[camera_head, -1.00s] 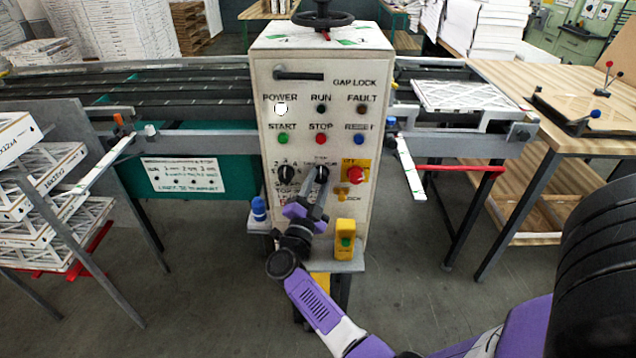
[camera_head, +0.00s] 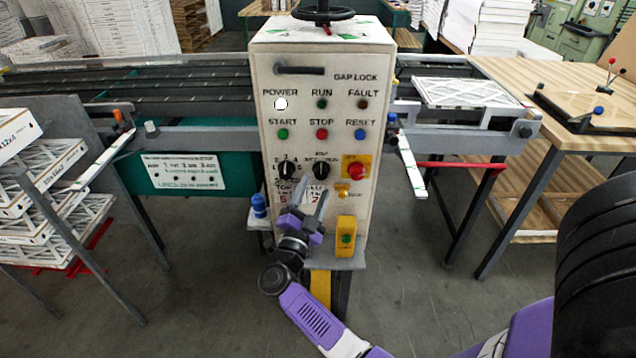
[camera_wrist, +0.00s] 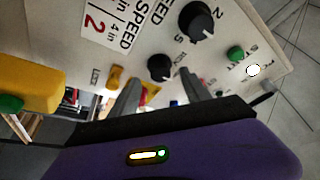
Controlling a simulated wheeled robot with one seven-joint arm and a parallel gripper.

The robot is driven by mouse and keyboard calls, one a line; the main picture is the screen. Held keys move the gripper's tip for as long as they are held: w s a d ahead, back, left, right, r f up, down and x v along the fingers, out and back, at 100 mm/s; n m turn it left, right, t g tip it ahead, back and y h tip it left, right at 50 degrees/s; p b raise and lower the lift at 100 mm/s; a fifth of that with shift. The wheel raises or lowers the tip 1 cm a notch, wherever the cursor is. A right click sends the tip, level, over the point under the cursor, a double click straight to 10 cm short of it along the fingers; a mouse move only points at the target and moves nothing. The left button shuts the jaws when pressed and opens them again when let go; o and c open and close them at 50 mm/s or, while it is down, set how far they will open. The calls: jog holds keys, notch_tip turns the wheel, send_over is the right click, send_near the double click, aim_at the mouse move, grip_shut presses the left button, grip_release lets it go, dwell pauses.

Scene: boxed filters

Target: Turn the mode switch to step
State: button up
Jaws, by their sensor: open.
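The mode switch (camera_head: 321,170) is a round black knob on the front of the pale control box (camera_head: 370,215), right of a second black knob, the speed knob (camera_head: 286,171). Its labels and pointer are too small to read surely. My gripper (camera_head: 313,187) is open and empty, below and in front of the two knobs, apart from the mode switch. In the wrist view the mode switch (camera_wrist: 160,67) shows beyond and between the two grey fingers (camera_wrist: 160,88). The larger speed knob (camera_wrist: 198,21) is above it.
A red stop knob (camera_head: 356,172) on a yellow plate sits right of the mode switch. A yellow box with a green button (camera_head: 346,238) and a blue-capped item (camera_head: 259,206) stand low on either side of my gripper. Conveyors flank the control box.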

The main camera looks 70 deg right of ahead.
jog(key=shift+v, duration=1.5)
